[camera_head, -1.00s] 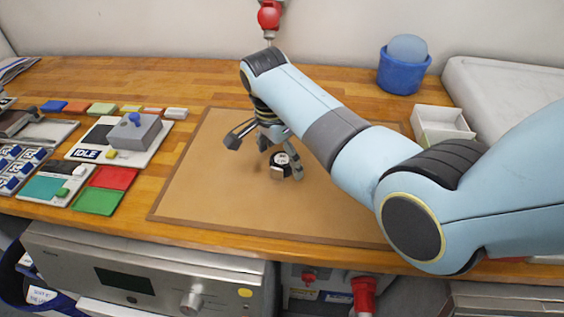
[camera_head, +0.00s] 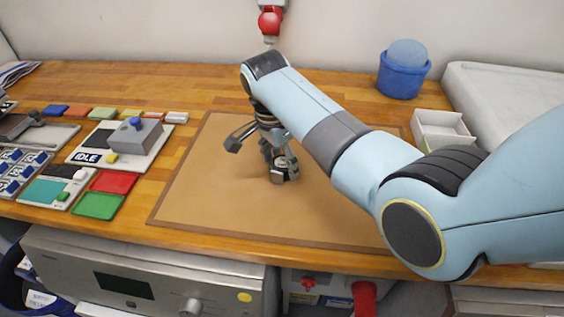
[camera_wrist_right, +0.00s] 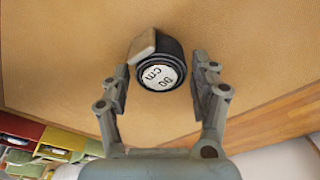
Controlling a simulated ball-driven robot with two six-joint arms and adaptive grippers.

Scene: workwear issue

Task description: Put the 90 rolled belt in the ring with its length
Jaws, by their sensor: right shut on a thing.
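The rolled belt (camera_wrist_right: 161,74) is a dark coil with a tan end piece and a white round label reading 90 cm. It sits on the brown mat and also shows, partly covered, in the head view (camera_head: 277,177). My right gripper (camera_head: 283,172) reaches down over the mat and is shut on the belt. In the right wrist view its fingers (camera_wrist_right: 162,78) stand on either side of the coil. No ring for the belt can be made out. My left gripper is not in view.
The brown mat (camera_head: 210,204) is otherwise bare. At left stand a grey device marked IDLE (camera_head: 137,137) and several coloured pads. At right back are a blue tub (camera_head: 402,77) and a white open box (camera_head: 437,118). My right arm crosses the right side.

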